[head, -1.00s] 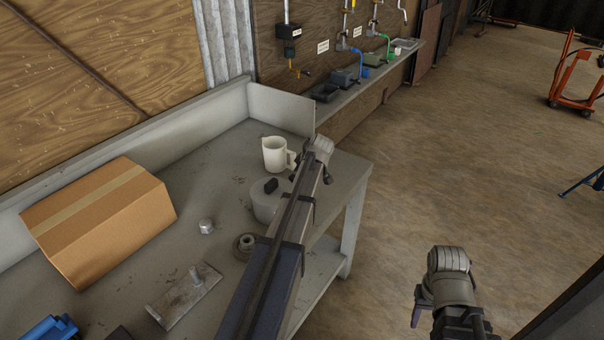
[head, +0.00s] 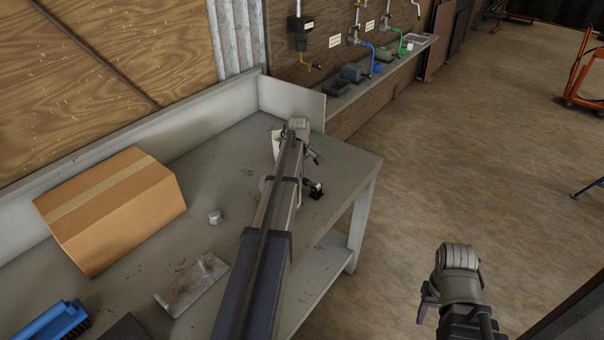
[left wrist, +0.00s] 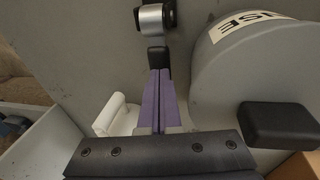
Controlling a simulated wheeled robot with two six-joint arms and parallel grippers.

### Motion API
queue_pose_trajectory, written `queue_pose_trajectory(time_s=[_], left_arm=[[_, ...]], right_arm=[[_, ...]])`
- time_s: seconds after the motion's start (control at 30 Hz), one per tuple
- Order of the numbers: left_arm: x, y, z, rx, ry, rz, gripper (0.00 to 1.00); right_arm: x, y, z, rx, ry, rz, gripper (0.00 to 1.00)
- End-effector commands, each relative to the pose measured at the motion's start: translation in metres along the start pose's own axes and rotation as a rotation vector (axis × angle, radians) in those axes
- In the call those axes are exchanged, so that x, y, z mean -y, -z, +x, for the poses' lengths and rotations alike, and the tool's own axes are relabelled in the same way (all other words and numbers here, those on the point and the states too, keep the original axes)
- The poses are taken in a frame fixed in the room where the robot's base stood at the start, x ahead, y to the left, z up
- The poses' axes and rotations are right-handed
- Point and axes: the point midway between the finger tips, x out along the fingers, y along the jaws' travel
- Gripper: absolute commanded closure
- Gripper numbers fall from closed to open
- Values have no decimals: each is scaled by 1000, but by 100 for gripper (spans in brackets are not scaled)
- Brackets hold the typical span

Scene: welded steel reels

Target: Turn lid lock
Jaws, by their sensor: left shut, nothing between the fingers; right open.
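A grey round lidded container (left wrist: 235,85) with a black knob (left wrist: 280,125) and a partly visible label fills the right of the left wrist view. Beside its rim a silver cylinder (left wrist: 152,18) sits on a black lever-like piece (left wrist: 155,58); it looks like the lid lock, but I cannot be sure. My left gripper (left wrist: 158,72) has its purple fingers shut and empty, tips at the black piece; I cannot tell if they touch. In the head view my left arm hides most of the container. My right gripper (head: 428,303) is open, away from the bench over the floor.
The white mug (left wrist: 118,113) is close beside my left fingers. On the grey bench (head: 235,180) lie a cardboard box (head: 110,210), a small metal nut (head: 215,217), a metal plate (head: 190,285) and a blue brush (head: 50,330). A raised back edge borders the bench.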

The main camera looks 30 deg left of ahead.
Motion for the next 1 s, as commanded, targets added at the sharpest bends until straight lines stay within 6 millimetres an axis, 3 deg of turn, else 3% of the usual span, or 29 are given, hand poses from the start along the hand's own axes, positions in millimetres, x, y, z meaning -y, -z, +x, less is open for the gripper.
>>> queue_pose_trajectory(time_s=[0.63,1.0], left_arm=[[0,2,-5,-3,1,0,100],[1,7,-46,-1,0,3,100]], right_arm=[[0,0,-5,0,0,0,50],[-4,-3,-45,0,0,0,50]])
